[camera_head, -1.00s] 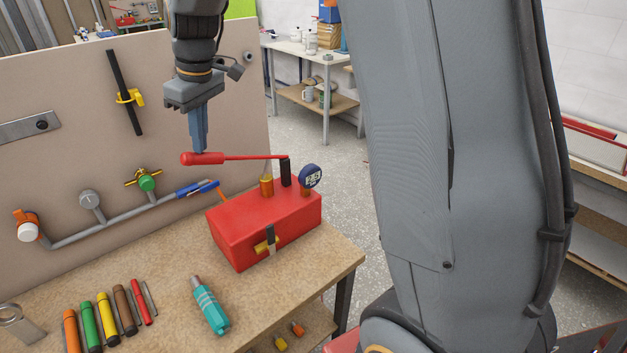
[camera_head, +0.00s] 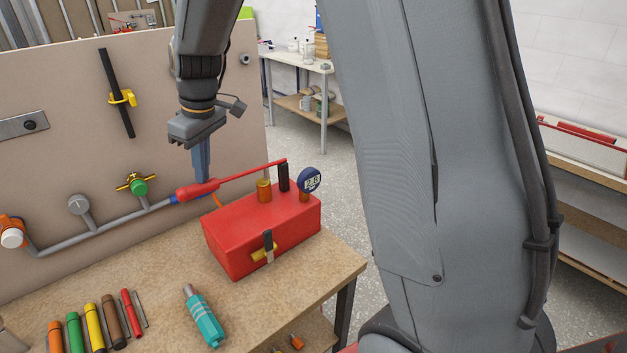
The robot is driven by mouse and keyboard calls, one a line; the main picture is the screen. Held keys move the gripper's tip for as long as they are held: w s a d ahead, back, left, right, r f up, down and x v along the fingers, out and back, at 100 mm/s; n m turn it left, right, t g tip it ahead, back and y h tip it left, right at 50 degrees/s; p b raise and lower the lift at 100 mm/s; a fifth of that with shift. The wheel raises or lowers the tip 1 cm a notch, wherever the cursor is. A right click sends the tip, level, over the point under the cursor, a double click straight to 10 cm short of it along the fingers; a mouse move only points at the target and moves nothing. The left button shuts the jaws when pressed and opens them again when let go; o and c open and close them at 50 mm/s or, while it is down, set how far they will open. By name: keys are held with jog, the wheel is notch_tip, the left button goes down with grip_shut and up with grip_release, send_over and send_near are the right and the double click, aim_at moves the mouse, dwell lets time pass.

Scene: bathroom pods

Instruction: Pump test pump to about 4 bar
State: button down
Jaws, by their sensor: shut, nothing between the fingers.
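The test pump is a red box (camera_head: 262,235) on the wooden bench. Its lever (camera_head: 240,172) runs from a black post (camera_head: 284,178) down left to a thick red grip (camera_head: 196,190). A round blue digital gauge (camera_head: 309,180) stands on the box's right; its digits are too small to read surely. My gripper (camera_head: 201,180) is shut and points down, its fingertips at the top of the lever grip, seemingly touching it. Nothing is between the fingers. A brass fitting (camera_head: 264,190) stands on the box, and a yellow valve with a dark handle (camera_head: 266,249) is on its front.
A teal bottle-shaped tool (camera_head: 203,317) and several coloured tools (camera_head: 93,325) lie on the bench. The bench ends right of the pump.

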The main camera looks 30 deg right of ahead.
notch_tip(320, 180, up, 9)
jog(key=p, duration=0.3)
jog(key=shift+p, duration=0.3)
notch_tip(320, 180, down, 12)
jog(key=b, duration=0.6)
jog(key=shift+r, duration=0.25)
notch_tip(320, 180, up, 12)
jog(key=p, duration=0.6)
jog(key=shift+f, duration=0.15)
